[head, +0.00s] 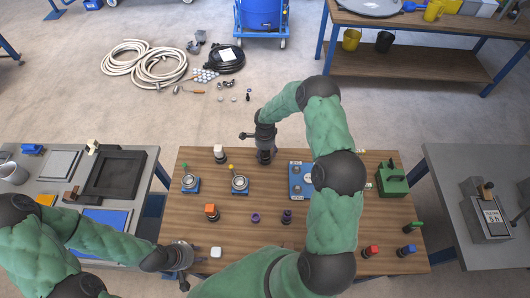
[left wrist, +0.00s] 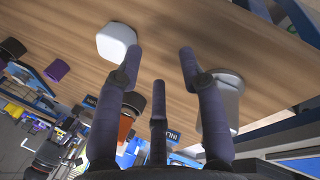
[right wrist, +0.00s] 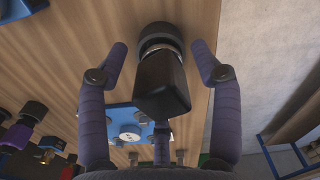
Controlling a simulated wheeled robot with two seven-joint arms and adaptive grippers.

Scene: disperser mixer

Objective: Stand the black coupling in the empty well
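The black coupling (right wrist: 162,85), a block-shaped top over a light collar and dark round foot, stands between the fingers of my right gripper (right wrist: 160,52) in the right wrist view. Gaps show on both sides, so the fingers are open around it. In the head view my right gripper (head: 265,142) is at the table's far edge and largely hides the coupling. A blue plate with round fittings (head: 298,180) is to its right, partly hidden by my arm. I cannot tell which well is empty. My left gripper (head: 182,262) is open and empty near the front left corner.
A white block (head: 215,252) is near my left gripper. Two blue ring holders (head: 190,184) (head: 240,185), a white-topped piece (head: 218,153), an orange-topped piece (head: 211,212) and purple pieces (head: 255,217) stand on the wooden table. A green device (head: 392,182) is at right.

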